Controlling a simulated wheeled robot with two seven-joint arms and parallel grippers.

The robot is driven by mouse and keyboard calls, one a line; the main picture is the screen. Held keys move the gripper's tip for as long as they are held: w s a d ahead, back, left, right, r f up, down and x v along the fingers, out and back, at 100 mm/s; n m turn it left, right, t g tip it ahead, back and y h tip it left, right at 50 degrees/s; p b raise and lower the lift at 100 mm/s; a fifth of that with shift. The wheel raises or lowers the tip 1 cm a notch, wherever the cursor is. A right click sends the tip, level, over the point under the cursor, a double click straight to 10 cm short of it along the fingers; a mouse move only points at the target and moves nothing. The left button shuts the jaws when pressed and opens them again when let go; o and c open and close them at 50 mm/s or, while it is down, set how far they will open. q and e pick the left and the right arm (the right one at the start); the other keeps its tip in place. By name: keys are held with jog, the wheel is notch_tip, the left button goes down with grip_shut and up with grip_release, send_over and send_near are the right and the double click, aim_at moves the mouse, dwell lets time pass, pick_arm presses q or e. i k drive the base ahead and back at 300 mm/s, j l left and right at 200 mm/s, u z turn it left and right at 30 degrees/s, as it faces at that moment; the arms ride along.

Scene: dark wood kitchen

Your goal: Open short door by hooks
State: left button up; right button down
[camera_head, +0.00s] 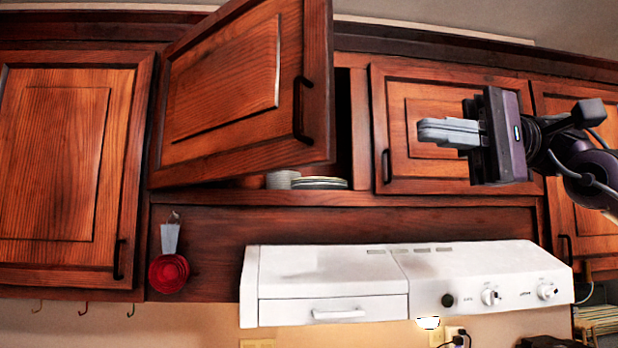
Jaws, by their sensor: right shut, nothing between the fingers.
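A short wooden cabinet door (230,80) above the range hood stands partly open, swung out on its left side hinge. Its black handle (303,108) is near its free right edge. Behind it, part of the cabinet's inside shows, with stacked plates (318,183) on its floor; the rest is hidden by the door. My right gripper (428,131) is shut and empty, pointing left in front of the closed short door (398,150) to the right. It is apart from the open door's handle. My left gripper is not in view.
A white range hood (330,280) juts out below the short doors. A tall closed door (60,160) is at the left, with small hooks (83,308) under its cabinet. Red measuring cups (168,273) hang beside it. Another closed door (590,230) is at the far right.

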aim_at(248, 90)
jog(key=i, duration=0.95)
